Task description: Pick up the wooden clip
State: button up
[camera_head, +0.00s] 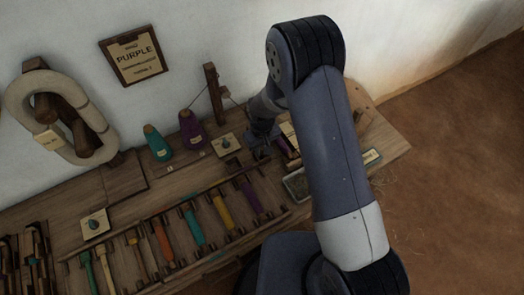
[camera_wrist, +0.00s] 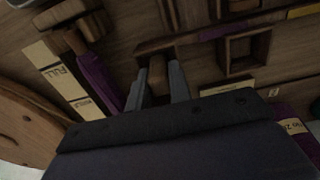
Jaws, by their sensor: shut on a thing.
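My gripper (camera_wrist: 160,78) is at the lower middle of the wrist view, its two grey fingers on either side of a small brown wooden piece, which looks like the wooden clip (camera_wrist: 157,72). The gripper is shut on it. In the head view my gripper (camera_head: 262,146) is low over the back right part of the wooden bench (camera_head: 120,212). The clip cannot be made out there, and my arm covers part of that area. Whether the clip touches the bench is not clear.
A square wooden frame (camera_wrist: 245,50) is at the right. In the head view, a rack of coloured bobbins (camera_head: 164,240) fills the front, with teal (camera_head: 157,145) and purple (camera_head: 190,130) cones behind.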

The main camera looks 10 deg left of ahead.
grip_shut()
